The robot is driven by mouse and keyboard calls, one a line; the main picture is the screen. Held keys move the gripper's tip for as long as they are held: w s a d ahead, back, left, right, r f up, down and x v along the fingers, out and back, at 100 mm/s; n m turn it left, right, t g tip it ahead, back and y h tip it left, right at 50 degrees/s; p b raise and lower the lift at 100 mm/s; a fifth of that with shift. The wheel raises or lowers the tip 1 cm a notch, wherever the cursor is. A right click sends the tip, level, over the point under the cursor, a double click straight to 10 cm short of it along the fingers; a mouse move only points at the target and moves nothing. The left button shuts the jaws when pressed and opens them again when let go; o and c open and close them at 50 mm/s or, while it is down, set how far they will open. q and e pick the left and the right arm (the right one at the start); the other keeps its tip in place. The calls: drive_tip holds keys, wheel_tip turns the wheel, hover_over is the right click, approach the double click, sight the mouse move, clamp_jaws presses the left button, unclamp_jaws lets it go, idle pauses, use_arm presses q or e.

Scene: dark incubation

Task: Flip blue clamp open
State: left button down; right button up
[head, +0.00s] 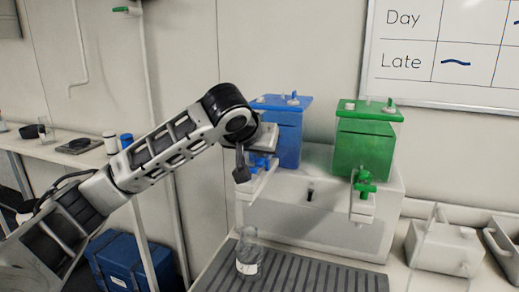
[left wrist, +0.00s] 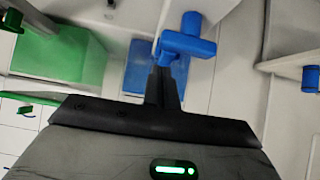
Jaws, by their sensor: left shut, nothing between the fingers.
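The blue clamp (left wrist: 187,40) shows in the left wrist view as a blue T-shaped piece on a white arm, just beyond my fingertips. My left gripper (head: 242,174) is shut and empty, pointing down in front of the blue box (head: 291,136). In the left wrist view its closed fingers (left wrist: 168,68) meet the lower edge of the clamp in the picture; I cannot tell whether they touch it. My right gripper is not in view.
A green box (head: 365,150) with a green clamp (head: 364,184) stands to the right on the white unit (head: 310,215). A glass flask (head: 249,252) stands below my gripper on a ridged dark mat (head: 310,279). White containers (head: 443,245) are at the right.

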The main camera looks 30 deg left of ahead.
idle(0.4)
